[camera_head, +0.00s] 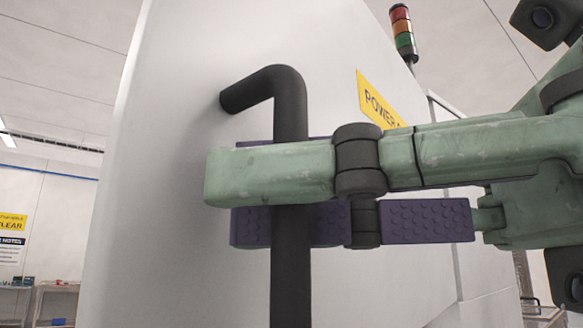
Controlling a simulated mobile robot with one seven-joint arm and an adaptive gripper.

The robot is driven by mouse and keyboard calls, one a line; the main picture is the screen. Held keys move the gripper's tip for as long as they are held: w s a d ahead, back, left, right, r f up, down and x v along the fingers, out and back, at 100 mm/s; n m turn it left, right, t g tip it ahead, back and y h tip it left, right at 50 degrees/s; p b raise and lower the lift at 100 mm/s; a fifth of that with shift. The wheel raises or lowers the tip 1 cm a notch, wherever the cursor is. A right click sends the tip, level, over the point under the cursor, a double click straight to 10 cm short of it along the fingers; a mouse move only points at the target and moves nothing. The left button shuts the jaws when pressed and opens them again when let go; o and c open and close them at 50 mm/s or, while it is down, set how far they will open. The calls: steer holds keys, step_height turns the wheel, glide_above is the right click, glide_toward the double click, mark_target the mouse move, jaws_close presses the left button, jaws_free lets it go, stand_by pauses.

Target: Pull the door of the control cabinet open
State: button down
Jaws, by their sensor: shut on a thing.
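The control cabinet door (165,170) is a large pale grey panel that fills the middle of the view. A thick black bar handle (290,285) stands out from it, with its bent upper end meeting the panel. My gripper (272,195) comes in from the right, with green links and purple padded fingers. It is shut on the handle's upright part, just below the bend. One green finger link crosses in front of the bar and hides a stretch of it. The handle's lower end is out of view. I cannot tell whether the door is ajar.
A yellow "POWER" sign (378,102) is on the cabinet's right side, partly hidden by my gripper. A red, orange and green signal lamp (403,32) stands above. Shelving (50,300) and wall signs (12,240) are at the far left. A cart or rack (540,312) shows at lower right.

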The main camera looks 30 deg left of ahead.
stand_by(0.3)
steer(key=c, duration=1.9)
jaws_free()
steer(key=v, duration=1.2)
